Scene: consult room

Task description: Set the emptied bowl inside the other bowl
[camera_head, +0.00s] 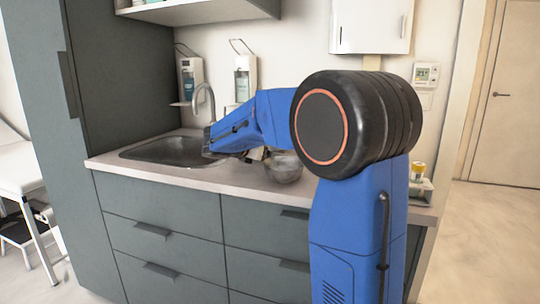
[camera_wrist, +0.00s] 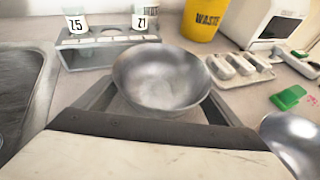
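A shiny metal bowl (camera_wrist: 162,78), empty inside, sits upright between the two fingers of my gripper (camera_wrist: 160,100) in the wrist view. The fingers are wide apart, one along each side of the bowl, and their tips are hidden by it. Whether they press on it, I cannot tell. A second metal bowl (camera_wrist: 294,142) is at the lower right of the wrist view, partly cut off. In the head view a bowl (camera_head: 284,168) stands on the counter, just right of my gripper (camera_head: 256,154), which is mostly hidden there by my arm.
The sink (camera_wrist: 22,85) is on the left. Behind the bowl stand a rack (camera_wrist: 100,47) with labelled cups and a yellow waste tub (camera_wrist: 205,17). To the right are a tray (camera_wrist: 240,72) of pale pieces, a green item (camera_wrist: 288,98) and a white device (camera_wrist: 265,22).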

